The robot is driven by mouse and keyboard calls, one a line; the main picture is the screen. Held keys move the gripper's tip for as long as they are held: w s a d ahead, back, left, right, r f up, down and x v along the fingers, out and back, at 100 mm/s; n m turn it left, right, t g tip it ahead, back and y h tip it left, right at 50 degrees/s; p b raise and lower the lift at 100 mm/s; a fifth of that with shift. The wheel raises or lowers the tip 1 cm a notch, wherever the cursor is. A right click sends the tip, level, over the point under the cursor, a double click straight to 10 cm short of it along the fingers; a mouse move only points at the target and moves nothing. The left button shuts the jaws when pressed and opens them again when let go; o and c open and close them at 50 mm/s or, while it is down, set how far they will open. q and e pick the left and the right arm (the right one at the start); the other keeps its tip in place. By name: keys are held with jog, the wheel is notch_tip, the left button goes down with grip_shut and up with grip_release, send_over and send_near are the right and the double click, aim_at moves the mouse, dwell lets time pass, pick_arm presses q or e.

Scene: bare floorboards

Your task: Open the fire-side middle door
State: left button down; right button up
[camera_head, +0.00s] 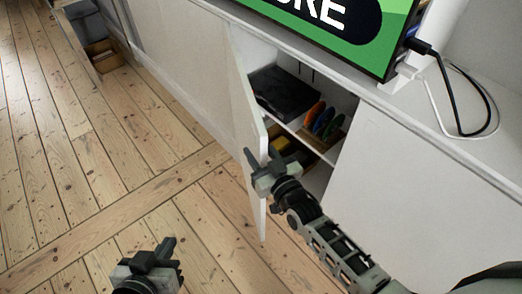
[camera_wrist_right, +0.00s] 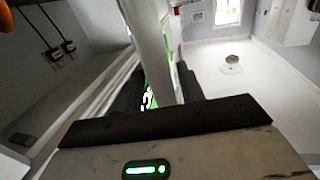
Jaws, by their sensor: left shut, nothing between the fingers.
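The white middle cabinet door (camera_head: 246,100) stands partly open in the head view, swung out from the cabinet front. Its edge (camera_wrist_right: 157,45) shows as a pale upright strip between the dark fingers in the right wrist view. My right gripper (camera_head: 261,160) is at the door's free edge, with a finger to either side. A gap shows between the left-hand finger and the door in the right wrist view, so the gripper (camera_wrist_right: 162,88) is open. My left gripper (camera_head: 167,244) is shut and empty, low over the floorboards, away from the door.
Inside the cabinet are a dark box (camera_head: 284,92), several coloured upright items (camera_head: 322,120) and a shelf. A green-screened display (camera_head: 340,30) stands on top, with cables (camera_head: 452,95) to its right. An open drawer or compartment (camera_head: 100,55) is at far left. Floor left is clear.

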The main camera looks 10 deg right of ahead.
jog(key=v, duration=1.6)
